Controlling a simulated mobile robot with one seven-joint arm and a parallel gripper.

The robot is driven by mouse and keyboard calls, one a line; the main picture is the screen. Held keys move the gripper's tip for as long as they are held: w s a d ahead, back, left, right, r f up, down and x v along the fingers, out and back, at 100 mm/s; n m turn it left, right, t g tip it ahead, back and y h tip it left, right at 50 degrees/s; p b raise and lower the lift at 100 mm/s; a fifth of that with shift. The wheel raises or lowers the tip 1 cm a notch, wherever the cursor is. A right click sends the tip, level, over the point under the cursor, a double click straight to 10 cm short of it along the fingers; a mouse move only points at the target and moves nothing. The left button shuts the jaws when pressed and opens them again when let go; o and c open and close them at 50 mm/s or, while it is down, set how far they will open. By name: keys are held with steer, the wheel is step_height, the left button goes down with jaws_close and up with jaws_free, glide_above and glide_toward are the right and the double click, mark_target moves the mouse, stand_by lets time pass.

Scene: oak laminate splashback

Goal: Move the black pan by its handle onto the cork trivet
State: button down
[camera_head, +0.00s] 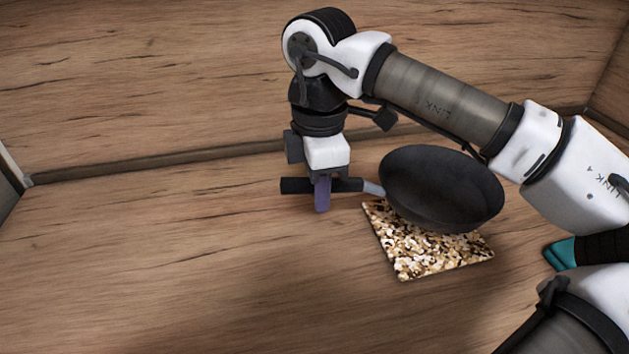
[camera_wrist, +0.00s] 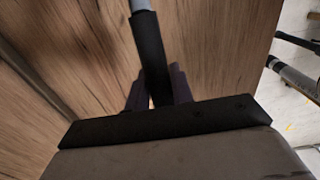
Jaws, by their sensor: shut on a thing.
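The black pan (camera_head: 440,190) is over the back part of the speckled cork trivet (camera_head: 430,252) in the head view. It covers the trivet's far side. I cannot tell whether the pan's base touches the trivet or hangs just above it. Its black handle (camera_head: 295,186) points left, joined to the pan by a grey metal neck. My gripper (camera_head: 322,196) points down and is shut on the handle, its purple fingers around it. In the wrist view the handle (camera_wrist: 150,55) runs up between the fingers (camera_wrist: 158,90); the pan's bowl and the trivet are out of that view.
The wooden counter (camera_head: 150,270) is clear to the left and in front. The wooden splashback (camera_head: 150,80) rises behind, with a dark strip (camera_head: 200,154) along its foot. A teal and black object (camera_head: 562,254) shows at the right beside my arm.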

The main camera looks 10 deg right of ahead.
steer(key=shift+b, duration=0.35)
step_height(320, 180, down, 7)
steer(key=b, duration=0.6)
steer(key=shift+r, duration=0.1)
steer(key=shift+f+b, duration=0.5)
steer(key=shift+b, duration=0.35)
stand_by(1.1)
steer(key=c, duration=1.1)
jaws_free()
steer(key=shift+c, duration=0.2)
steer(key=shift+a, duration=0.1)
steer(key=shift+a+r, duration=0.3)
steer(key=shift+a, duration=1.15)
steer(key=shift+a+r, duration=0.35)
steer(key=shift+a, duration=1.05)
steer(key=shift+a+r, duration=0.3)
steer(key=shift+a, duration=1.15)
